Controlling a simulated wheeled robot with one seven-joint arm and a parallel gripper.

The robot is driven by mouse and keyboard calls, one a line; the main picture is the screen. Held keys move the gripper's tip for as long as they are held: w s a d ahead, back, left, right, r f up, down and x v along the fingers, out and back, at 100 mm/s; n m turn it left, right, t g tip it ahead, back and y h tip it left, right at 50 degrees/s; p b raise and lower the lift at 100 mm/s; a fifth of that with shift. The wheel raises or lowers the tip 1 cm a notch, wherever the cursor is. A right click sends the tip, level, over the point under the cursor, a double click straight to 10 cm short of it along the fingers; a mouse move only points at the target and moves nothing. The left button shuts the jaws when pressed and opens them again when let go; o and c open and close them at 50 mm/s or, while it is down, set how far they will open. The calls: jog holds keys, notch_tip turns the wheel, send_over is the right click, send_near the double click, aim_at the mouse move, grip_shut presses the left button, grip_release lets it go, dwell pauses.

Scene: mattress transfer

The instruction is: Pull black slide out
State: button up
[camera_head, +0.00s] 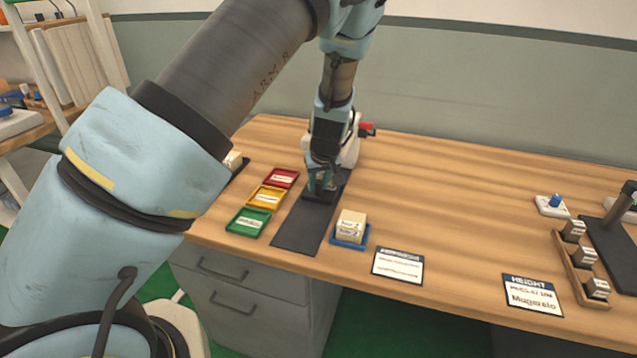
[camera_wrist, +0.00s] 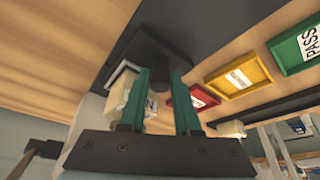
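The black slide (camera_head: 322,198) is a small dark plate at the far part of a flat black strip (camera_head: 296,236) on the wooden table. In the wrist view the slide shows as a dark plate (camera_wrist: 128,46) with a round black knob (camera_wrist: 160,72) standing from it. My gripper (camera_head: 320,184) points down over the slide. In the wrist view its two teal fingers (camera_wrist: 161,82) are apart, with the knob between their tips. Whether both fingers press on the knob cannot be told.
Red (camera_head: 281,178), yellow (camera_head: 267,197) and green (camera_head: 248,221) trays lie left of the strip. A white device (camera_head: 348,150) with a red knob stands behind the slide. A beige block (camera_head: 351,226) sits on a blue tray (camera_head: 343,243) to the right. The strip's near part is clear.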

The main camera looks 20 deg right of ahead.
grip_shut()
dwell(1.0)
